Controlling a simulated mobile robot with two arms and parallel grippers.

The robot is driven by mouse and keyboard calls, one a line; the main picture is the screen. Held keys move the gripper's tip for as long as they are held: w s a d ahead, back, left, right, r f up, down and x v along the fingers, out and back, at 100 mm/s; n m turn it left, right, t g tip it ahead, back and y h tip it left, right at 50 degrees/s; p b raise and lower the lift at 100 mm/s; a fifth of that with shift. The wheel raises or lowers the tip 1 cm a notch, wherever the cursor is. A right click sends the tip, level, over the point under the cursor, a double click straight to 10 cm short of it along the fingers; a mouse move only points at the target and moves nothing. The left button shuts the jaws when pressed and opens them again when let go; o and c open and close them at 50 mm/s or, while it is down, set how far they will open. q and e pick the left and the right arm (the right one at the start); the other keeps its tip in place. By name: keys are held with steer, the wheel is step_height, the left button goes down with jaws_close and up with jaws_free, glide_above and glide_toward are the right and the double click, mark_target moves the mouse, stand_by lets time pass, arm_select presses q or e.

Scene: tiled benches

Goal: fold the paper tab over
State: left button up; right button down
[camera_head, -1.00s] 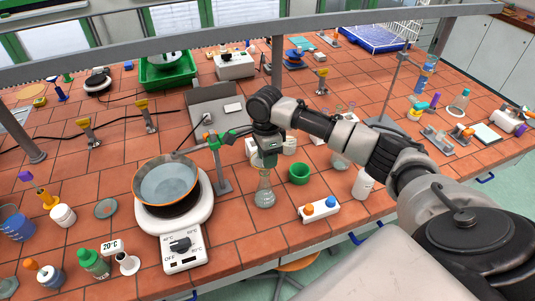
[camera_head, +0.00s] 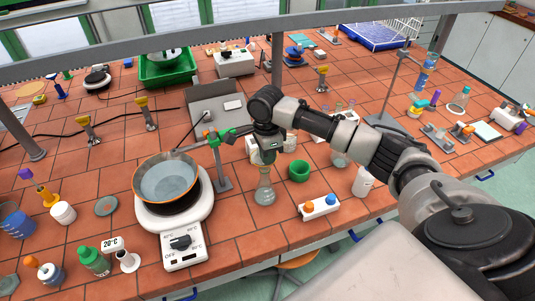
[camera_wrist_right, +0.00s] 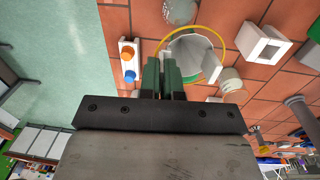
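The right gripper (camera_head: 267,152) hangs over the mouth of a clear conical flask (camera_head: 265,188) near the bench's front. In the right wrist view its two green fingers (camera_wrist_right: 162,68) lie close together, with only a narrow dark gap and nothing clearly held between them. A pale curved piece (camera_wrist_right: 193,40), possibly the paper with the tab, sits inside a yellow ring just beyond the fingertips. A folded tab cannot be made out. The fingers overlap the ring's edge in that view; contact cannot be judged. The left gripper is not in view.
A green cup (camera_head: 299,170) stands just right of the flask. A white block with orange and blue knobs (camera_head: 319,209) lies nearer the front edge. A hotplate (camera_head: 184,260) with a pan (camera_head: 166,181) and a clamp stand (camera_head: 221,170) are to the left.

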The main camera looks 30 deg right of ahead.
mark_target(268, 166)
steer(key=s+t, duration=0.1)
steer(key=t, duration=0.2)
steer(key=f+t+h+b, duration=0.1)
steer(key=t, duration=0.2)
steer(key=s+t+h, duration=0.1)
steer(key=t, duration=0.1)
steer(key=shift+s+a+f+t, duration=0.25)
steer(key=shift+s+a+t, duration=0.05)
steer(key=shift+a+t, duration=0.1)
steer(key=t+b, duration=0.2)
steer(key=b, duration=0.1)
steer(key=f+t+h+b, duration=0.1)
steer(key=t+b, duration=0.1)
steer(key=b, duration=0.2)
steer(key=f+t+b, duration=0.1)
steer(key=t+b, duration=0.1)
steer(key=b, duration=0.1)
steer(key=shift+s+h, duration=0.35)
steer(key=shift+h, duration=0.05)
steer(key=shift+w+f+t+h+b, duration=0.2)
steer(key=shift+t+b, duration=1.05)
steer(key=shift+b, duration=1.05)
steer(key=shift+s+f+t+h+b, duration=0.2)
steer(key=shift+t+b, duration=1.1)
steer(key=shift+b, duration=1)
steer(key=shift+w+f+t+h+b, duration=0.1)
steer(key=shift+t+h+b, duration=0.2)
steer(key=shift+t+b, duration=1.5)
steer(key=shift+g+b, duration=0.45)
steer(key=shift+b, duration=0.1)
